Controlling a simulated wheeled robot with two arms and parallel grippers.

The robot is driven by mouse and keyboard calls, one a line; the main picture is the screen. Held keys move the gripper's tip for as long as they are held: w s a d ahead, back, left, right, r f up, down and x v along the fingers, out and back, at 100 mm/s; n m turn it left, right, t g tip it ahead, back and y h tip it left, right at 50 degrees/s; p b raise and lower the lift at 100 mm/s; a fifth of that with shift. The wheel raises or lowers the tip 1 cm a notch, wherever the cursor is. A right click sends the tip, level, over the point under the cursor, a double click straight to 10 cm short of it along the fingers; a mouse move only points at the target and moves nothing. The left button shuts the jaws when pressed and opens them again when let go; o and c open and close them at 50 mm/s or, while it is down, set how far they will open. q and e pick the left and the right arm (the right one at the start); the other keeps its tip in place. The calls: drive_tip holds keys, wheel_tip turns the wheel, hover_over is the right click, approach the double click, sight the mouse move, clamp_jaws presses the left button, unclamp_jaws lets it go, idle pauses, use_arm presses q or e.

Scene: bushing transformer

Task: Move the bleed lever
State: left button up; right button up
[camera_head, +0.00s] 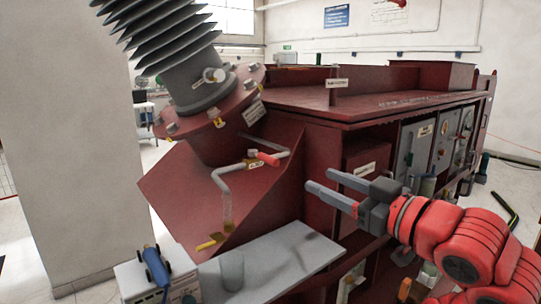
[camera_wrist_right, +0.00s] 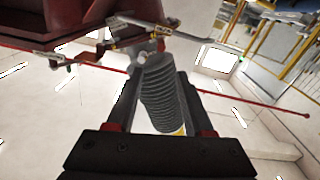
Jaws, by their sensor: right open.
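The red-handled lever (camera_head: 266,158) sits on a grey pipe (camera_head: 228,173) with a small label below it, on the sloped dark red side of the transformer. A yellow lever (camera_head: 210,243) is lower down, near the pipe's bottom end. I cannot tell from the pictures which of the two is the bleed lever. My right gripper (camera_head: 326,188) is open and empty, to the right of the red handle and apart from it, fingers pointing left. In the right wrist view the open jaws (camera_wrist_right: 158,85) frame the ribbed bushing (camera_wrist_right: 163,95) in the background. My left gripper is not in view.
The ribbed bushing (camera_head: 165,40) rises above a bolted flange (camera_head: 215,115). A grey table (camera_head: 285,262) with a grey cup (camera_head: 231,270) stands below the slope. A white box (camera_head: 135,280) carries a blue tool (camera_head: 155,268). Open air lies between gripper and red handle.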

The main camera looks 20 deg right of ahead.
drive_tip(key=p, duration=0.6)
approach(260, 156)
drive_tip(key=x, duration=0.8)
drive_tip(key=shift+w+d+f, duration=0.2)
drive_tip(key=shift+w+d, duration=0.05)
drive_tip(key=shift+w, duration=0.2)
clamp_jaws()
idle(0.4)
